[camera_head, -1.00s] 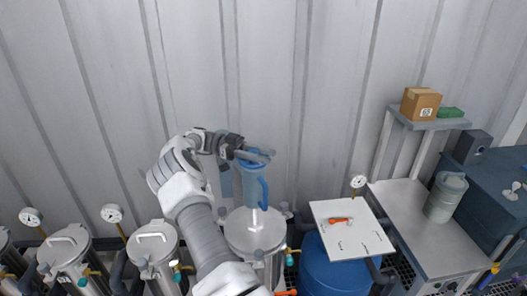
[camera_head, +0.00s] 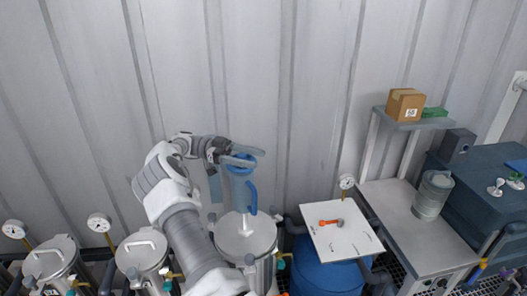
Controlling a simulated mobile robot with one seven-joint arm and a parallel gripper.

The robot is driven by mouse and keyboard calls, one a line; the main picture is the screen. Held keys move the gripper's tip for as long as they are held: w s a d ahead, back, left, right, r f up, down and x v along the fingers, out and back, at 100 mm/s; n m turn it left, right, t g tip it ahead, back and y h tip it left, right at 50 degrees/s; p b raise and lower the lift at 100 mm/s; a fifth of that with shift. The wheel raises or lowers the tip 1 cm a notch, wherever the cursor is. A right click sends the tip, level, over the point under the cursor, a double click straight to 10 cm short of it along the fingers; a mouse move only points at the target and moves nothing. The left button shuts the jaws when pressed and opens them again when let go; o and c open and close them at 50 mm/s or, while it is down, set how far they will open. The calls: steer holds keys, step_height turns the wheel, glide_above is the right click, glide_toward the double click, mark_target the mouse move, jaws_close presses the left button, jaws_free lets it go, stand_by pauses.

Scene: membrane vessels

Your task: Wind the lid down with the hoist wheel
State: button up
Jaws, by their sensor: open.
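A round steel vessel lid (camera_head: 262,241) with a pale upright handle sits at bottom centre, at the top of its vessel. Above it stands a blue upright fitting (camera_head: 239,188) with a curved blue loop on its right side. I cannot tell a separate hoist wheel from this fitting. My gripper (camera_head: 257,156) is open at the top of the blue fitting, with its grey fingers pointing right. The fingers overlap the fitting's top in the picture; whether they touch it is not clear. My arm hides part of the vessel's left side.
Other lidded steel vessels (camera_head: 141,253) with gauges stand at lower left. Right of the lid, a white board (camera_head: 343,242) with an orange-handled tool (camera_head: 331,223) lies over a blue drum (camera_head: 318,270). A bench (camera_head: 400,215) stands farther right. A corrugated wall closes off the back.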

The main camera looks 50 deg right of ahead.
steer(key=r, duration=0.2)
steer(key=r+b, duration=0.1)
steer(key=r, duration=0.1)
steer(key=shift+s, duration=0.35)
steer(key=s+d+r+b, duration=0.3)
steer(key=s+r, duration=0.3)
steer(key=s, duration=0.4)
steer(key=shift+s+d+r, duration=0.2)
steer(key=shift+s+r, duration=0.1)
steer(key=shift+s, duration=0.05)
